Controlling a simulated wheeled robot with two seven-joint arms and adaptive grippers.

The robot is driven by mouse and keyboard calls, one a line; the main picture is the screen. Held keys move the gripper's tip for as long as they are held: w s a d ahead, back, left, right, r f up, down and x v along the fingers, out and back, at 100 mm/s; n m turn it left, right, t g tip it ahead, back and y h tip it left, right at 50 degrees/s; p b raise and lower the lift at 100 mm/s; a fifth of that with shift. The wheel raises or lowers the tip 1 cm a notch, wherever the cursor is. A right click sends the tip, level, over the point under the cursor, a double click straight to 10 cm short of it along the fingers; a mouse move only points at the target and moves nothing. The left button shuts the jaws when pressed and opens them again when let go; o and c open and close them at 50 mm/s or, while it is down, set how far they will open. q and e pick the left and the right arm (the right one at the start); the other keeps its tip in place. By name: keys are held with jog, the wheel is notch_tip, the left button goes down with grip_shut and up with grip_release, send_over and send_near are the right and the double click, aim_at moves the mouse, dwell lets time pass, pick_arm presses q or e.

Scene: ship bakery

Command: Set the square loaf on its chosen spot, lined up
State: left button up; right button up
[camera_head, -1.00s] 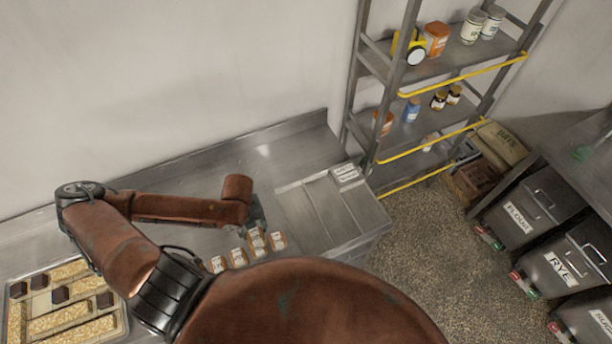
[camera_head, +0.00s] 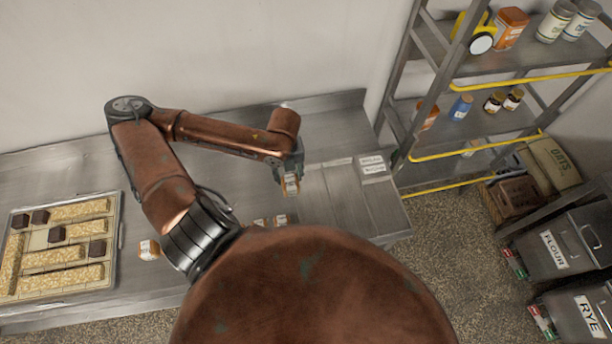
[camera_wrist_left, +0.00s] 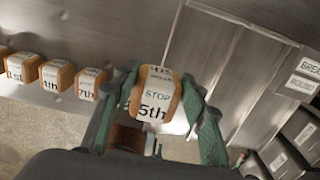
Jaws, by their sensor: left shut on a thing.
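My left gripper (camera_head: 288,182) is shut on a small square loaf (camera_head: 291,187), brown-sided with a white top. Similar blocks stand in a row in the wrist view, including a "1st" block (camera_wrist_left: 20,68) and a "7th" block (camera_wrist_left: 90,84). My right gripper is not in view.
A tray (camera_head: 117,240) with long crumbly bars and dark cubes lies at the left. The divided metal section (camera_head: 340,195) appears empty and has label plates (camera_head: 371,165) at its back. A shelf rack (camera_head: 425,110) stands behind at the right.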

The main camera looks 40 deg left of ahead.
pick_arm(q)
jog(key=w+f, duration=0.2)
jog(key=w, duration=0.1)
jog(key=w+f+b, duration=0.1)
jog(key=w+f, duration=0.2)
jog(key=w, duration=0.1)
jog(key=w+f+b, duration=0.1)
jog(key=w+f, duration=0.2)
jog(key=shift+w+a, duration=0.25)
notch_tip(320, 180, down, 4)
jog(key=shift+w+r, duration=0.1)
jog(key=shift+r, duration=0.15)
jog(key=o, duration=1)
jog(key=shift+f, duration=0.1)
jog(key=shift+c, duration=0.2)
jog(key=o, duration=0.3)
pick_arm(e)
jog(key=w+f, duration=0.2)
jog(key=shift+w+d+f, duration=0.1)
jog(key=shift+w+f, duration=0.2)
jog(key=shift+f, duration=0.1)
